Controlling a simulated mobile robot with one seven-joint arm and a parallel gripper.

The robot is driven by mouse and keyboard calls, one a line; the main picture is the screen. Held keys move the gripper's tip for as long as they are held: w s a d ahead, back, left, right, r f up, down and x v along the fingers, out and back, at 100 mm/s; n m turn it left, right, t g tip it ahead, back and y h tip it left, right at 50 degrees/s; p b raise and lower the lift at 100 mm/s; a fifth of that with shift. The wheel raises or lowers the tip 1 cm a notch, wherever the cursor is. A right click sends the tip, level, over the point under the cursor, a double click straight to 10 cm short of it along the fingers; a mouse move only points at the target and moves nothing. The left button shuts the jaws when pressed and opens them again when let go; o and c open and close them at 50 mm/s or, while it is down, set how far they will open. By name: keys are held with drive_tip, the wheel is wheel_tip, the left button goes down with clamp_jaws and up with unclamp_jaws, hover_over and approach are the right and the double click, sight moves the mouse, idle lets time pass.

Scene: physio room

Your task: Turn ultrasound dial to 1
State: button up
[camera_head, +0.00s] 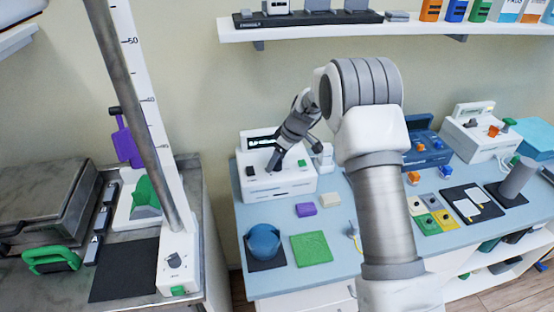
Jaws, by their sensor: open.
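A white boxy device (282,186) with a lit display (262,142) stands at the back left of the blue-topped table. Its sloped top carries a small dark switch and a green button (301,163). My gripper (272,168) reaches down over this device, with its dark fingers at the top panel between the switch and the button. The gripper is open. A dial at that spot is hidden by the fingers, so I cannot see its setting or whether they touch it. No label shows clearly which device is the ultrasound.
A blue device (428,158) and another white device (492,143) stand at the right. My arm hides the table's middle.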

clamp_jaws()
idle(0.5)
